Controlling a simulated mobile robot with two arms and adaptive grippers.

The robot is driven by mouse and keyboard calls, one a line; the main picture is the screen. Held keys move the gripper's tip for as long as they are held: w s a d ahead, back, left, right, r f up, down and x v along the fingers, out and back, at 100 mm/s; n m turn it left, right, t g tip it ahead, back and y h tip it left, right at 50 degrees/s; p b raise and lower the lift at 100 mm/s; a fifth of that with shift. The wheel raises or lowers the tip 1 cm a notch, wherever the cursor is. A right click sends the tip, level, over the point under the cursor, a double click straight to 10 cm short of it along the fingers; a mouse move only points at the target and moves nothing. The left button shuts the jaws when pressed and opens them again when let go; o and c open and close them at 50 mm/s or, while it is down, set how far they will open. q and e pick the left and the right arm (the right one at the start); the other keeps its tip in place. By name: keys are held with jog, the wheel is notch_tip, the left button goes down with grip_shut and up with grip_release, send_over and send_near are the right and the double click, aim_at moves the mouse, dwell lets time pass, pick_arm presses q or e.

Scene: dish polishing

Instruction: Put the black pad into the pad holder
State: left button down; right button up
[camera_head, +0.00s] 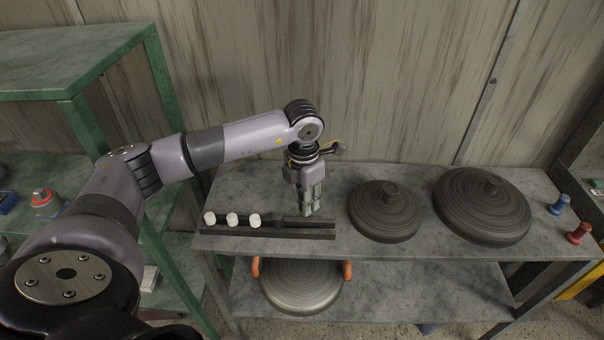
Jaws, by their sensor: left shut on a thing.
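The pad holder (312,234) is a long dark rack on the left front of the grey table. Three white pads (232,219) stand in a row along its left half. A small dark round piece (279,222) shows beside them, in line with the row. My left gripper (310,212) points straight down above the right part of the holder, to the right of that dark piece. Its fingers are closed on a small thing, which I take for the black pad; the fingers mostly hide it. Whether it touches the holder cannot be told. My right gripper is not in view.
Two dark ridged round lids (385,212) (482,207) lie right of the holder. A blue knob (559,205) and a red knob (579,233) stand at the right end. A pan with orange handles (300,287) is on the lower shelf. A green rack (75,103) stands left.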

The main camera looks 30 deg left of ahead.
aim_at(302, 196)
pick_arm(q)
jog(key=n, duration=0.2)
jog(key=w+a+f+n+b, duration=0.1)
jog(key=n, duration=0.1)
jog(key=w+a+n+b, duration=0.1)
jog(key=n, duration=0.1)
jog(key=shift+a+f, duration=0.15)
jog(key=shift+f, duration=0.2)
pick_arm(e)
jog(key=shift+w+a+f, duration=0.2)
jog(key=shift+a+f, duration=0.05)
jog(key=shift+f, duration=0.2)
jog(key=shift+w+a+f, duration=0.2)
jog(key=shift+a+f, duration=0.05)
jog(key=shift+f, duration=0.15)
pick_arm(q)
jog(key=shift+b, duration=0.3)
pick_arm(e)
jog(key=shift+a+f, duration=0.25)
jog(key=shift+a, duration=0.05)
pick_arm(q)
jog(key=shift+f, duration=0.25)
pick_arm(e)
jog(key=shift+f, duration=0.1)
pick_arm(q)
jog(key=shift+f+b, duration=1.3)
jog(key=shift+f, duration=0.2)
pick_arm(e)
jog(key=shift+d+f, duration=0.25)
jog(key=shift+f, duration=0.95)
